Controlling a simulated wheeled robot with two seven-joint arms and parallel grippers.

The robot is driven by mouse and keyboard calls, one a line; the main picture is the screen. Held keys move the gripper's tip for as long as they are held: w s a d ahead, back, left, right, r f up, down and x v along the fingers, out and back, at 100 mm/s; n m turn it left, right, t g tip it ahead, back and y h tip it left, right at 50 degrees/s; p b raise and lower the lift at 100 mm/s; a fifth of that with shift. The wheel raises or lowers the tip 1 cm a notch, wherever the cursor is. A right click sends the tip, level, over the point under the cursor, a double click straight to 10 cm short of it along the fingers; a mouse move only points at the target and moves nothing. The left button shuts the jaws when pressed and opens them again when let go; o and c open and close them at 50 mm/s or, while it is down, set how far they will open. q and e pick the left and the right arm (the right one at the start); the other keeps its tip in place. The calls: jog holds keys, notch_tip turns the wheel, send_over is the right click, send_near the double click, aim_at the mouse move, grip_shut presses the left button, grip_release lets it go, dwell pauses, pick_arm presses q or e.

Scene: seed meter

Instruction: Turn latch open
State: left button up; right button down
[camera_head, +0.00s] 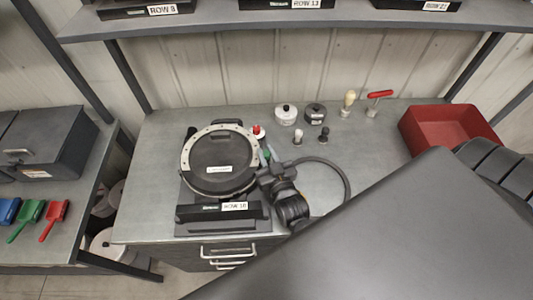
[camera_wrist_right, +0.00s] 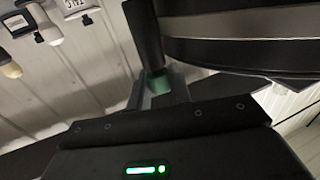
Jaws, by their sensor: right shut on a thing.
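The seed meter (camera_head: 218,160), a round dark disc with a pale bolted rim, stands on a dark base labelled ROW 18 on the bench. In the wrist view its dark rounded side (camera_wrist_right: 250,45) fills the upper right. My right gripper (camera_head: 266,158) is at the meter's right edge, shut on a small green part, which looks like the latch (camera_wrist_right: 156,82). The fingers hide most of this part, and its turn angle cannot be told. A red knob (camera_head: 258,131) sits just behind it on the meter's rim. My left gripper is not in view.
Several knobbed pieces stand behind right, including a white one (camera_head: 286,116) and a red-handled tool (camera_head: 378,100). A red bin (camera_head: 447,130) is at the right. A shelf (camera_head: 300,18) overhangs the back. Scoops (camera_head: 30,215) lie on the left bench. My own arm covers the lower right.

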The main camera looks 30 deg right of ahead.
jog(key=shift+r, duration=0.1)
dwell(0.4)
jog(key=c, duration=1.3)
grip_release()
jog(key=shift+s+a+f, duration=0.1)
jog(key=shift+s+f, duration=0.1)
jog(key=shift+s, duration=0.05)
jog(key=s+a+b, duration=0.1)
jog(key=s+b, duration=0.3)
jog(key=s, duration=0.6)
jog(key=shift+a+r, duration=0.2)
jog(key=shift+a, duration=0.2)
